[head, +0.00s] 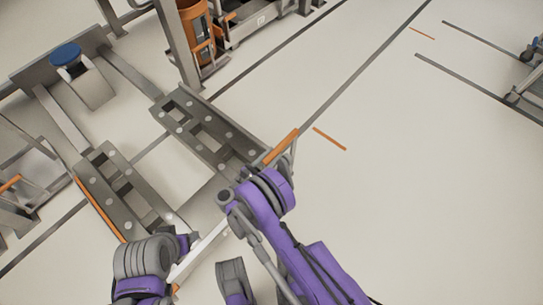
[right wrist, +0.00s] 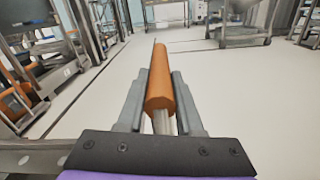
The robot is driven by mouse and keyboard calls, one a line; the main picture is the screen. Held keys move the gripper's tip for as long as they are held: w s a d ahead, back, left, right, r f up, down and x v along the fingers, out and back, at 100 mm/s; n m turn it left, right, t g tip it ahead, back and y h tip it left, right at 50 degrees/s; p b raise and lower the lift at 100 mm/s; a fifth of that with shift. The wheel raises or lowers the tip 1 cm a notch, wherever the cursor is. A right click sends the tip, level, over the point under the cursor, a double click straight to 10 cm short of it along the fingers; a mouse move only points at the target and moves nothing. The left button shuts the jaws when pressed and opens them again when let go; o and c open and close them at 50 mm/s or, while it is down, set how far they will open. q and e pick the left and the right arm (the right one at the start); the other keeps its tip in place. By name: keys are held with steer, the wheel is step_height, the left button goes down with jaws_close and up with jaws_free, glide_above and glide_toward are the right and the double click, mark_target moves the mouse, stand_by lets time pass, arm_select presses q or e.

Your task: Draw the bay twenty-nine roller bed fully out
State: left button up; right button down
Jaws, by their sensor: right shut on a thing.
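The roller bed shows in the head view as two grey slotted rails with round studs, the right rail (head: 207,130) and the left rail (head: 122,190). A pale bar (head: 205,250) crosses its near end. An orange grip (head: 281,147) sits at its right side and an orange strip (head: 98,208) runs along its left side. My right gripper (head: 288,158) is shut on the right orange grip; in the right wrist view the orange grip (right wrist: 161,85) lies between both fingers. My left gripper (head: 187,241) is near the bed's near left end; its fingers are largely hidden by the arm.
A blue-topped round part (head: 66,56) stands at the far end of the bed. An orange bin (head: 198,30) stands behind a grey post at the back. Wheeled frames (head: 530,80) are at the far right. The pale floor right of the bed is clear, with dark and orange lines.

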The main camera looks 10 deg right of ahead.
steer(key=shift+s+d+f, duration=0.1)
steer(key=shift+s+d, duration=0.05)
steer(key=shift+s, duration=0.05)
stand_by(0.3)
steer(key=c, duration=0.6)
jaws_free()
steer(key=shift+s, duration=0.1)
steer(key=shift+s+a, duration=0.15)
steer(key=shift+a, duration=0.1)
steer(key=p+v, duration=0.1)
steer(key=v, duration=0.9)
steer(key=shift+s+p, duration=0.1)
steer(key=shift+p, duration=0.25)
